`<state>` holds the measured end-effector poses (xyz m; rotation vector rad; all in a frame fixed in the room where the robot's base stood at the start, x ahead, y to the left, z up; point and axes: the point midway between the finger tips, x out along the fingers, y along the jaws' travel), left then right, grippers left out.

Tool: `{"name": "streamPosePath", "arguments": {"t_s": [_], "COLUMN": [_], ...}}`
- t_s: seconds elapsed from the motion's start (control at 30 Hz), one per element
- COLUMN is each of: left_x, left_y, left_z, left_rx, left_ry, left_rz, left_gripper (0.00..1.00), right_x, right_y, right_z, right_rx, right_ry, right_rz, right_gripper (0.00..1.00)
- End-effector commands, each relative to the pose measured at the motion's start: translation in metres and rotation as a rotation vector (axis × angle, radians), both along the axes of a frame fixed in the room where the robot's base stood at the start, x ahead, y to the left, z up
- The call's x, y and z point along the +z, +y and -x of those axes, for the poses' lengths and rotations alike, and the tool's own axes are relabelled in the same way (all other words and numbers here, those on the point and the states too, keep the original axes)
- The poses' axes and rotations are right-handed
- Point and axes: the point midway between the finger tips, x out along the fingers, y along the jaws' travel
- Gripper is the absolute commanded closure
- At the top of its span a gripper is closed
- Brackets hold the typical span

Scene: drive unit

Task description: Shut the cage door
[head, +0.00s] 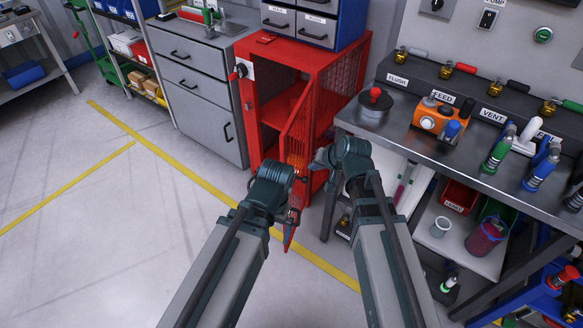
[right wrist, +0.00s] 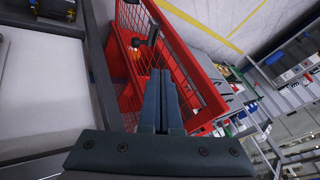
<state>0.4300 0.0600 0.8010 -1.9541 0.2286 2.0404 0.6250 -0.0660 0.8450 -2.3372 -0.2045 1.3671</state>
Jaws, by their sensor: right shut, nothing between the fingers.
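The red cage (head: 340,75) stands between the grey drawer cabinet and the workbench. Its red mesh door (head: 298,128) stands open, swung out from the cage front toward me, and its lower part is partly hidden by my arms. My right gripper (head: 318,163) is shut and empty, close to the door. In the right wrist view, the shut fingers (right wrist: 161,98) point at the red door frame (right wrist: 190,60); I cannot tell whether they touch it. My left gripper (head: 292,212) is low by the door's lower part; its fingers are mostly hidden and their state is unclear.
The grey drawer cabinet (head: 205,100) is on the left. A blue drawer unit (head: 350,20) sits on the cage. The floor at left is clear.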

Motion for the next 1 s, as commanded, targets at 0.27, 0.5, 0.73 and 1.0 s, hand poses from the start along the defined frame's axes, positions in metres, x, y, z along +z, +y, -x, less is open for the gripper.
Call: {"name": "streamPosePath", "arguments": {"t_s": [0.27,0.5,0.73,1.0], "left_x": [-0.022,-0.057,-0.085,-0.079], "left_y": [0.0,0.0,0.0,0.0], "left_z": [0.0,0.0,0.0,0.0], "left_rx": [0.0,-0.001,-0.001,-0.001], "left_ry": [0.0,0.0,0.0,0.0], "left_rz": [0.0,0.0,0.0,0.0], "left_gripper": [0.0,0.0,0.0,0.0], "right_x": [-0.022,-0.057,-0.085,-0.08], "right_y": [0.007,0.022,0.033,0.064], "right_z": [-0.012,-0.033,-0.051,-0.06], "right_rx": [0.003,0.004,0.002,0.004], "right_ry": [0.001,0.002,0.001,0.002], "right_rz": [0.002,0.003,0.003,0.003], "right_gripper": [1.0,1.0,1.0,1.0]}}
